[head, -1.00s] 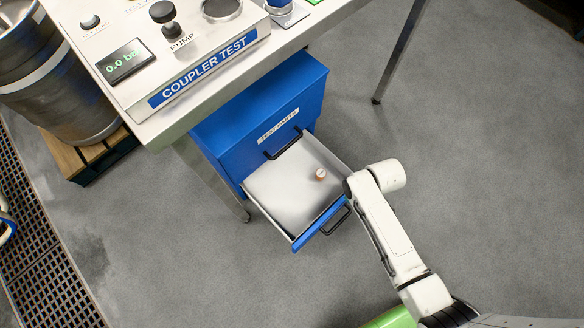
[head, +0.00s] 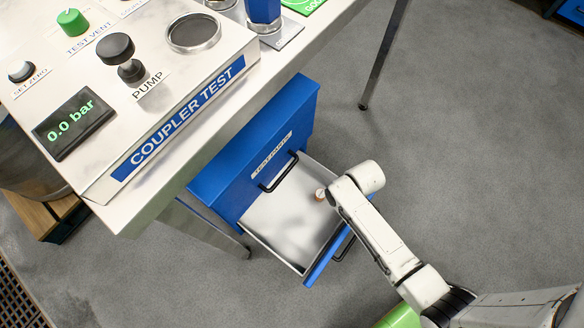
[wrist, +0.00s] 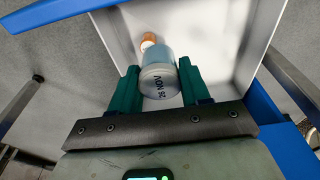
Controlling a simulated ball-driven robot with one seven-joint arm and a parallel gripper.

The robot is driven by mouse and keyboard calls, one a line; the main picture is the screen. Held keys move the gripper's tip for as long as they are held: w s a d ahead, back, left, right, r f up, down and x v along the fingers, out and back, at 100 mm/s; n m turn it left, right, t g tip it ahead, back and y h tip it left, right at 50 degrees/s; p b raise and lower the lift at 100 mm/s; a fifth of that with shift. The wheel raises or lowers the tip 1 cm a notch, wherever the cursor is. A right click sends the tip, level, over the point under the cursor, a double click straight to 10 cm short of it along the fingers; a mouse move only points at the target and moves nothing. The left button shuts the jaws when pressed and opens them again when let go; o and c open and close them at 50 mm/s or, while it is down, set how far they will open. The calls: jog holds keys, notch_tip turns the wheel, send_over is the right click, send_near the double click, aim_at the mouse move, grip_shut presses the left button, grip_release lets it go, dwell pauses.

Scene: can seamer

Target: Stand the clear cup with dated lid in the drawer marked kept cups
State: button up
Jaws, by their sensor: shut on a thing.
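In the wrist view my gripper (wrist: 160,88) has its green fingers shut on the clear cup (wrist: 158,58), one on each side. The cup has a bluish body and a pale lid (wrist: 160,80) with a printed date that seems to read NOV and a number. The cup is over the white inside of an open drawer (wrist: 220,42); I cannot tell whether it touches the floor. The open drawer (head: 275,228) also shows in the head view, below a shut drawer labelled something like TEST PARTS. Its own label is hidden. My gripper and the cup are hidden behind my arm there.
A small copper and white piece (head: 320,194) stands in the open drawer near my wrist. It shows beyond the cup in the wrist view (wrist: 148,40). The bench with the COUPLER TEST panel (head: 185,115) overhangs the blue cabinet (head: 260,140).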

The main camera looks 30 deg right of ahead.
notch_tip(320, 180, down, 8)
jog(key=b, duration=1.1)
send_over(303, 208)
jog(key=s, duration=0.1)
notch_tip(303, 208, down, 5)
jog(key=w+a+f+b, duration=0.2)
jog(key=f+b, duration=0.1)
jog(key=shift+w+a+f, duration=0.15)
jog(key=shift+a+f, duration=0.15)
jog(key=shift+a, duration=0.05)
jog(key=shift+w+a+f+b, duration=0.1)
jog(key=shift+w+f+b, duration=0.05)
jog(key=shift+f+b, duration=0.15)
jog(key=shift+w+a+f+b, duration=0.15)
jog(key=shift+f+b, duration=0.9)
jog(key=shift+f, duration=0.55)
jog(key=shift+f, duration=0.2)
jog(key=o, duration=1)
jog(key=shift+o, duration=0.2)
